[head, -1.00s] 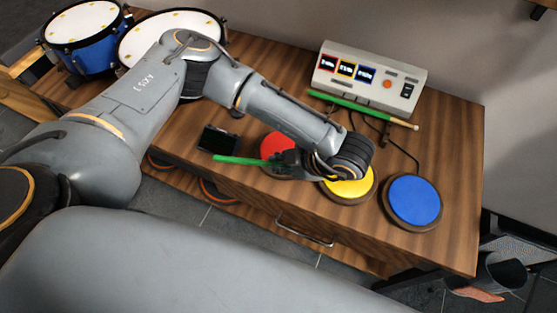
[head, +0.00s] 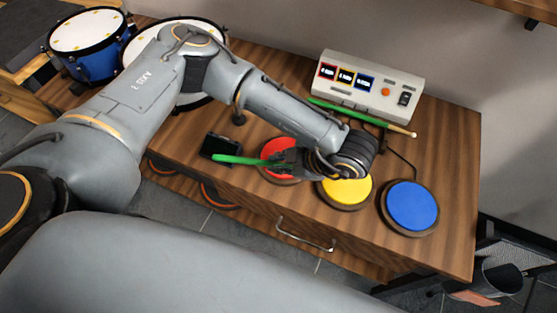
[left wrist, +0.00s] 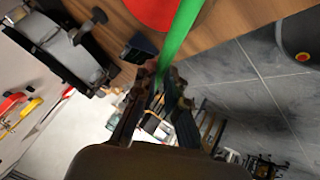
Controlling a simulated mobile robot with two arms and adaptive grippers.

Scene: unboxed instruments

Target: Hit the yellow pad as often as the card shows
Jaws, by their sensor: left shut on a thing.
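The yellow pad (head: 346,193) lies on the wooden table, partly hidden behind my left wrist. My left gripper (head: 288,162) is shut on a green drumstick (head: 240,160) over the red pad (head: 278,147). The stick points left in the head view, away from the yellow pad. In the left wrist view the stick (left wrist: 180,35) runs up from between the fingers (left wrist: 160,88), across the red pad's edge. A grey box (head: 375,80) at the back bears three small panels framed red, yellow and blue; their marks are too small to read. My right gripper is not in view.
A blue pad (head: 411,205) lies right of the yellow one. A second green stick (head: 360,116) lies before the grey box. A small black object (head: 220,147) sits left of the red pad. Drums (head: 88,45) stand at the back left.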

